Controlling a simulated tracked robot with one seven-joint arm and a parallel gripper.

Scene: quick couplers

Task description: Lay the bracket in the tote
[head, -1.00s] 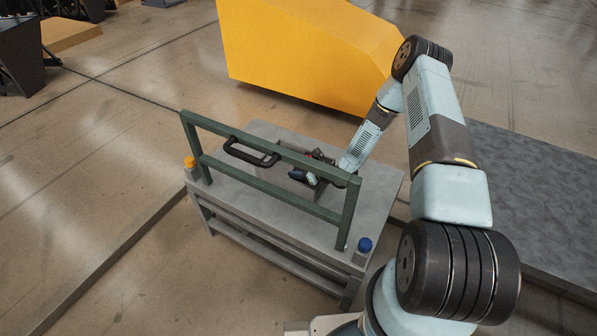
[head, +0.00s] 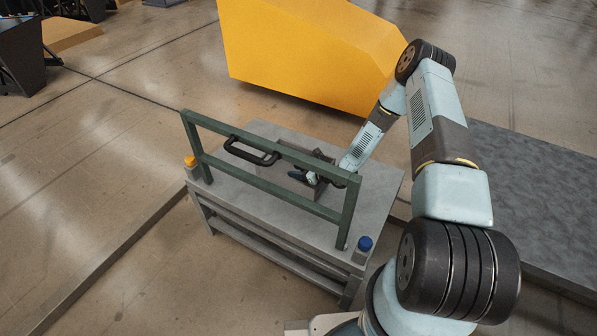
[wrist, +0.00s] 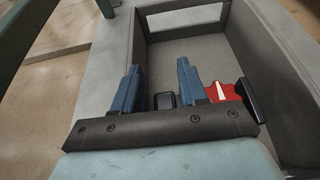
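My gripper (wrist: 160,78) is over the tote, with its two blue fingers standing apart and a gap between them. A red part with a white mark (wrist: 224,92), which seems to belong to the bracket, shows just right of the right finger, with a black piece at its right end. A small black block shows between the fingers without visibly touching either; I cannot tell whether it is part of the bracket. The grey tote (wrist: 239,35) has high walls and a slot in its far wall. In the head view my gripper (head: 312,178) is low at the bench, and the bracket is not clear.
A green frame with a black handle (head: 252,152) stands across the grey bench (head: 260,212), between the head camera and my gripper. An orange cap (head: 190,161) and a blue cap (head: 365,243) sit near its feet. A yellow block (head: 300,50) stands behind.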

